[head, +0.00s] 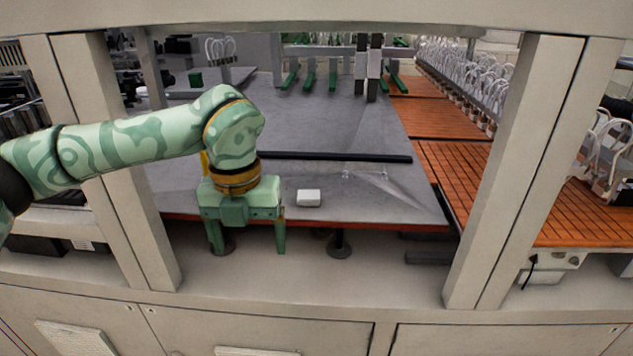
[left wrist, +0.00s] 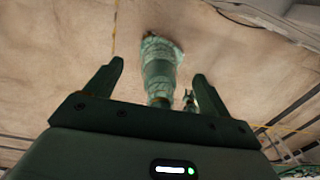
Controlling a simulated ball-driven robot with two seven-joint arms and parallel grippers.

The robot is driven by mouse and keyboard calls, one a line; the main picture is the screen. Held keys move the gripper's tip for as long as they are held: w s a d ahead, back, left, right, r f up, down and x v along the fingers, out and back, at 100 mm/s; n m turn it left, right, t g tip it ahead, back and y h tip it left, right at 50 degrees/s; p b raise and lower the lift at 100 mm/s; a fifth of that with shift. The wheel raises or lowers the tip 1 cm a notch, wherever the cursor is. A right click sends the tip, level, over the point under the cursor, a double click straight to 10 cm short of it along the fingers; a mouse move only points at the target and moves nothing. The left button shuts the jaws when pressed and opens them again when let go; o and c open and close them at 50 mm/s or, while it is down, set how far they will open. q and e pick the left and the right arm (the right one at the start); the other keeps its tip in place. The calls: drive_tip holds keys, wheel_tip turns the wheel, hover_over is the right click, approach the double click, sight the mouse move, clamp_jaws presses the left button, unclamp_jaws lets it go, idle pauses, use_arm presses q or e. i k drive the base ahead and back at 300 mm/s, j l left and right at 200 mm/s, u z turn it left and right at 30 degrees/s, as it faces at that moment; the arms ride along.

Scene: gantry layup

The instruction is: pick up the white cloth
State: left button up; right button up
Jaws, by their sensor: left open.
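A small white block-like item (head: 308,197), which looks like the white cloth folded up, lies near the front edge of the grey table (head: 385,200) in the head view. My left gripper (head: 248,246) points down just left of it and nearer to me, with its fingers overlapping the table's front edge in the picture. The fingers are apart with nothing between them, and do not touch the cloth. In the left wrist view the open fingers (left wrist: 158,72) show too, but no cloth is seen there. My right gripper is not in view.
A pale gantry frame stands around the table, with a post (head: 525,170) at right and another (head: 115,170) at left. A long black bar (head: 335,157) lies behind the cloth. Clear film-like material (head: 385,180) lies right of it. Orange slatted panels (head: 465,170) run along the right.

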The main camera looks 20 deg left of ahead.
sight(309, 196)
drive_tip(key=i, duration=1.05)
